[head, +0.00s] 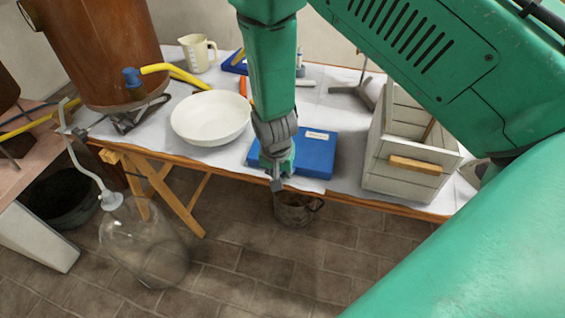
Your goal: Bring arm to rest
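My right arm comes in from the upper right, and its green and grey gripper (277,180) points down near the front edge of the table. The gripper is in front of a blue flat box (314,155) and hides part of it. Its fingers are small and seen from above, so their opening is unclear. I cannot tell whether the two touch or whether the mug stands on the floor. My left gripper is not in view.
The white-covered table (335,108) holds a white bowl (210,118), a measuring jug (197,53), a copper vessel (98,50) and a pale wooden crate (405,150). A glass carboy (145,245) stands on the tiled floor at lower left. Floor in front is clear.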

